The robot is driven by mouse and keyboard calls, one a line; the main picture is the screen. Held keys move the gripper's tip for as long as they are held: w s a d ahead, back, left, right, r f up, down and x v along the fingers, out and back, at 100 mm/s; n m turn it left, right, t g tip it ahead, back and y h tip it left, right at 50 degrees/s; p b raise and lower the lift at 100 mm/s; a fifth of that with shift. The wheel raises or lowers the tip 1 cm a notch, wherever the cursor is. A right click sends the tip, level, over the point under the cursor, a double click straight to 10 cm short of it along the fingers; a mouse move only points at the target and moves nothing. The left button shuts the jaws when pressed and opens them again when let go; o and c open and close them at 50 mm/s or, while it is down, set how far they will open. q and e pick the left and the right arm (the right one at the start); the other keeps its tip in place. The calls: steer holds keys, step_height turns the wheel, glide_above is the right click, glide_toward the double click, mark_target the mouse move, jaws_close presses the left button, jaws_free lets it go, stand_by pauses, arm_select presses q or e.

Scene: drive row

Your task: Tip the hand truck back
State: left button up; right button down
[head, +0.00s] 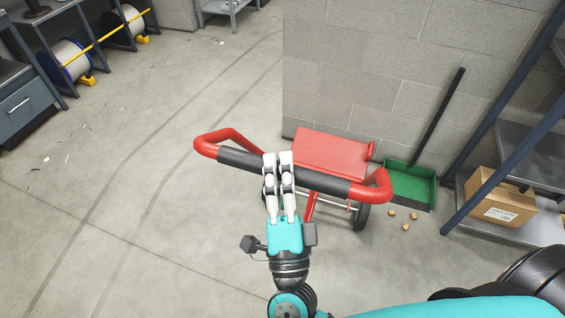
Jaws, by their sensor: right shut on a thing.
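The red hand truck (375,186) is in the middle of the head view, in front of a block wall. Its looped handle with a black grip (327,184) is nearest me. A red panel (330,153) and a dark wheel (361,216) show beyond and below it. How far the truck leans is hard to tell from above. My right gripper (278,163) is shut on the middle of the black grip, its white fingers over the bar. Part of the truck's lower frame is hidden behind my gripper and the handle. My left gripper is not in view.
A green dustpan (408,185) with a long black handle leans by the wall, with several small tan blocks (405,226) near it. A shelf with a cardboard box (498,206) stands at right. Cable reels (65,60) stand at upper left.

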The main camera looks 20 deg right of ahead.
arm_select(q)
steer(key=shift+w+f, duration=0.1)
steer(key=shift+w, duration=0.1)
arm_select(e)
steer(key=shift+f, duration=0.8)
steer(key=c, duration=1.3)
jaws_free()
steer(key=shift+c, duration=0.2)
steer(key=o, duration=0.4)
steer(key=shift+w+d, duration=0.1)
steer(key=shift+d, duration=0.05)
steer(key=shift+c, duration=0.2)
steer(key=shift+r, duration=0.1)
steer(key=v, duration=1.2)
steer(key=shift+r, duration=0.15)
